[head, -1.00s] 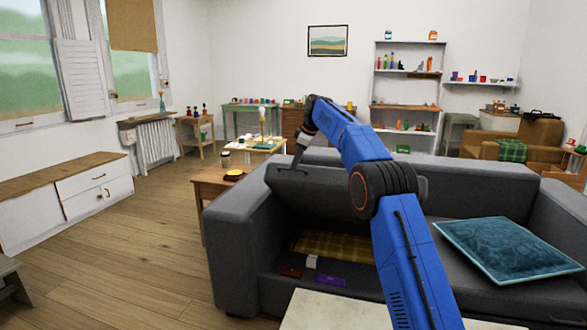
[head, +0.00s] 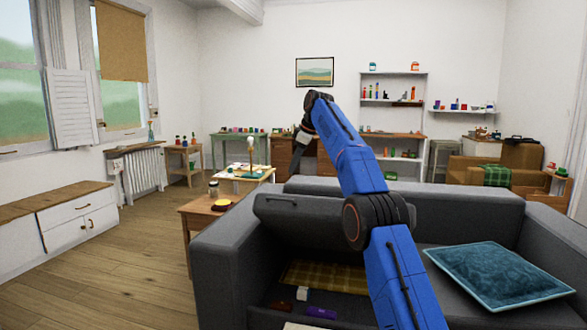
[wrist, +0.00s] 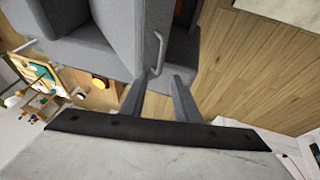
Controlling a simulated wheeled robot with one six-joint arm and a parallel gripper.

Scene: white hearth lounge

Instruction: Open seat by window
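The dark grey sofa (head: 222,240) stands in front of me. Its left seat (head: 310,222), on the window side, is tilted up and stands open. The storage space below shows a yellow-brown plaid cloth (head: 325,277), a purple item (head: 320,313), a white item (head: 302,294) and a reddish-brown item (head: 281,306). My gripper (head: 297,150) is above the raised seat, apart from it. In the wrist view my gripper (wrist: 157,88) has its fingers spread and empty. A metal handle (wrist: 158,52) on the grey seat lies just beyond the fingertips.
A teal cushion (head: 495,275) lies on the right seat. A wooden side table (head: 200,208) with a jar and a yellow item stands left of the sofa. A low white cabinet (head: 75,225) is along the window wall. Wood floor between them is clear.

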